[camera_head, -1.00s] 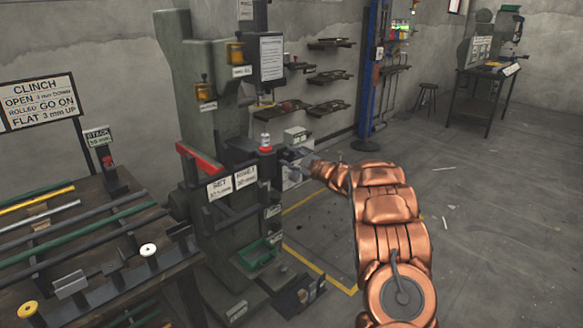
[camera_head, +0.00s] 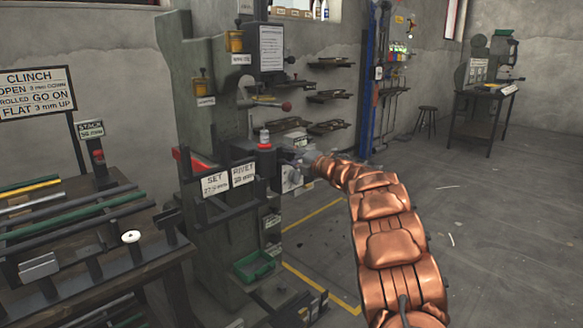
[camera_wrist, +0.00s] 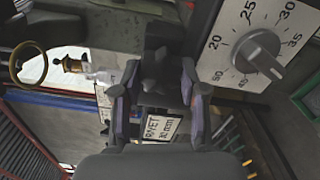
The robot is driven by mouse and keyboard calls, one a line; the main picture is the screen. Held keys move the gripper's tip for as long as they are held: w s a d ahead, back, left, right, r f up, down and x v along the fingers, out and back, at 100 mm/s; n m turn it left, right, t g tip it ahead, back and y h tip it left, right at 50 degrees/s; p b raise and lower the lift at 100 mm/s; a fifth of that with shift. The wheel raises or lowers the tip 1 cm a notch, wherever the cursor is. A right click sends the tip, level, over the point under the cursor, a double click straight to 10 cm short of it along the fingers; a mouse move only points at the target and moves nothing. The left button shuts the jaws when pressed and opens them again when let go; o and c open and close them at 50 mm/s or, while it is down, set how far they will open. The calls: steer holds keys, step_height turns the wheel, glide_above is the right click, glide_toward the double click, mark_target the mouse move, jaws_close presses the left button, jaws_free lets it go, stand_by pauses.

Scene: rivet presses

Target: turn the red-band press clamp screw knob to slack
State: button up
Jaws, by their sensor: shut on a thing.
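The grey-green press (camera_head: 195,90) stands at centre left in the head view, with a red band (camera_head: 182,162) on its left side. My gripper (camera_head: 295,157) is at the right side of the press's dark head block. In the wrist view my gripper (camera_wrist: 160,88) has its two fingers on either side of a dark lobed knob (camera_wrist: 158,58) and is shut on it. I take this as the clamp screw knob; its far side and any marking are hidden. My gripper and arm hide the knob in the head view.
A dial with a grey pointer knob (camera_wrist: 258,53) is close right of my gripper in the wrist view. A RIVET placard (camera_wrist: 161,128) shows beyond the fingers. A rod-covered bench (camera_head: 75,225) stands left. Open floor (camera_head: 480,220) lies right.

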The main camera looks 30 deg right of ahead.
steer(key=n+b, duration=0.2)
steer(key=f+n+b, duration=0.1)
steer(key=shift+n+b, duration=0.4)
steer(key=n+b, duration=0.8)
steer(key=n, duration=0.2)
steer(key=shift+d+r, duration=0.1)
steer(key=shift+r, duration=0.05)
steer(key=shift+r+n+b, duration=0.1)
steer(key=shift+n+b, duration=0.7)
steer(key=shift+n, duration=0.6)
steer(key=o, duration=1.1)
steer(key=shift+r, duration=0.1)
steer(key=shift+o, duration=0.2)
steer(key=shift+d, duration=0.1)
